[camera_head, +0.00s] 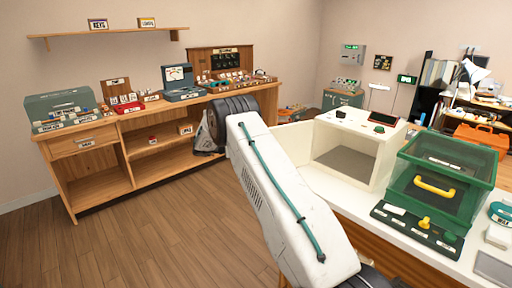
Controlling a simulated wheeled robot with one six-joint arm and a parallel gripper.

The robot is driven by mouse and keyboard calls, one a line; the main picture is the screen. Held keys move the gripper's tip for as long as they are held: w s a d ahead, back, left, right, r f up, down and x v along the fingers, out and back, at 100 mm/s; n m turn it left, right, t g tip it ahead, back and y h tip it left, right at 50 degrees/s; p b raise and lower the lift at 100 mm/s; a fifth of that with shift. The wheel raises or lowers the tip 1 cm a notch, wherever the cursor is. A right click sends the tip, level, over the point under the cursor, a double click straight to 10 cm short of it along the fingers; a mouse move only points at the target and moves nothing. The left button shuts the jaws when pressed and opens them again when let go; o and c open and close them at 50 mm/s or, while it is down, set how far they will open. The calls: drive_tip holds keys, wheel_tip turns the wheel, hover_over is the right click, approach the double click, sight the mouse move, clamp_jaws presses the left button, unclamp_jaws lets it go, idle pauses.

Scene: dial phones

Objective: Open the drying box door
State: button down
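A white box (381,134) stands on the white counter at the right. It looks like the drying box, but I cannot read a label on it. Its front shows a grey recess or panel (346,164), and a pale panel (293,140) stands at its left side; I cannot tell whether this is its door. My white arm crosses the middle of the view, partly in front of the counter. Its far end, with my gripper (207,137), is left of the white box and well apart from it. The fingers cannot be made out.
A green see-through case (440,164) with a yellow handle stands right of the white box, behind a dark control panel (416,229). A wooden workbench (100,170) with boxes and small parts lines the left wall. The wooden floor (150,240) at the left is clear.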

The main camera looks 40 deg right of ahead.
drive_tip(key=shift+d+f, duration=0.1)
drive_tip(key=shift+d, duration=0.15)
drive_tip(key=c, duration=1.4)
unclamp_jaws()
drive_tip(key=shift+w+a, duration=0.15)
drive_tip(key=shift+a, duration=0.15)
